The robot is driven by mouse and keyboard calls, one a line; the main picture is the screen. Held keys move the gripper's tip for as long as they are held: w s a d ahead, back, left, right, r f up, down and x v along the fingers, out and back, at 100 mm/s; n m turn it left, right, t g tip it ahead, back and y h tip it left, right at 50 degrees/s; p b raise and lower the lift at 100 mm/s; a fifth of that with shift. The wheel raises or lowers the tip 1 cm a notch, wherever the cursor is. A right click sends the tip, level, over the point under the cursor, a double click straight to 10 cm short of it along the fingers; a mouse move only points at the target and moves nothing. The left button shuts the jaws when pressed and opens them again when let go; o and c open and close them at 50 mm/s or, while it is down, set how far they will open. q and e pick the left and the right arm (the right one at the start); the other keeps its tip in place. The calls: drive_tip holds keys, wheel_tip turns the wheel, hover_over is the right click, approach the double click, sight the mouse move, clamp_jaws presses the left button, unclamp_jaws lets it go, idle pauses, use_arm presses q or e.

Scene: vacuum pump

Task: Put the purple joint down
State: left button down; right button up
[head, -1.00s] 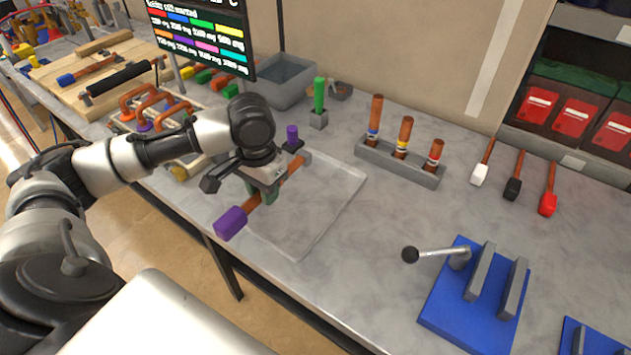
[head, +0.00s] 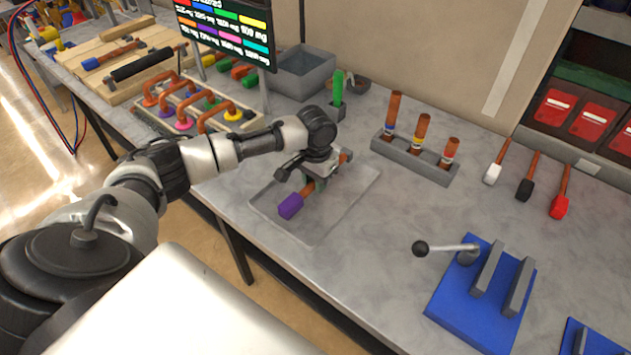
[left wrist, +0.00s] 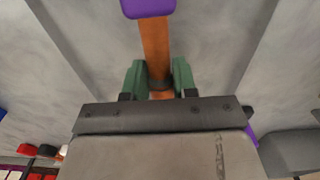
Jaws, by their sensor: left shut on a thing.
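The purple joint is a copper pipe with a purple end (head: 291,206). My left gripper (head: 314,184) is shut on its copper middle, over the shallow grey tray (head: 342,207). In the head view the purple end points to the front left, and the gripper hides part of the pipe. In the left wrist view the green fingers (left wrist: 158,80) close on both sides of the pipe, with the purple end (left wrist: 148,8) at the top. I cannot tell whether the joint touches the tray. My right gripper is not in view.
A grey holder (head: 415,160) with several copper pipes stands behind and to the right of the tray. A green-topped piece (head: 338,88) stands at the back. A blue fixture (head: 482,292) with a lever is at the front right. The table between is clear.

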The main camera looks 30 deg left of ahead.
use_arm(q)
drive_tip(key=shift+f, duration=0.6)
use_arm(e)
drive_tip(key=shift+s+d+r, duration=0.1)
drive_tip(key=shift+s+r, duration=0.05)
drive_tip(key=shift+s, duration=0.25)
use_arm(q)
drive_tip(key=c, duration=0.9)
unclamp_jaws()
drive_tip(key=shift+f, duration=0.1)
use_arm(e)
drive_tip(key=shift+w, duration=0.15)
use_arm(q)
wheel_tip(320, 180, up, 12)
drive_tip(key=shift+r+b, duration=0.15)
drive_tip(key=shift+b, duration=0.75)
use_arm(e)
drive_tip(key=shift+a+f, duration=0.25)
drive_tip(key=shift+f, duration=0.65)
use_arm(q)
drive_tip(key=shift+s, duration=0.1)
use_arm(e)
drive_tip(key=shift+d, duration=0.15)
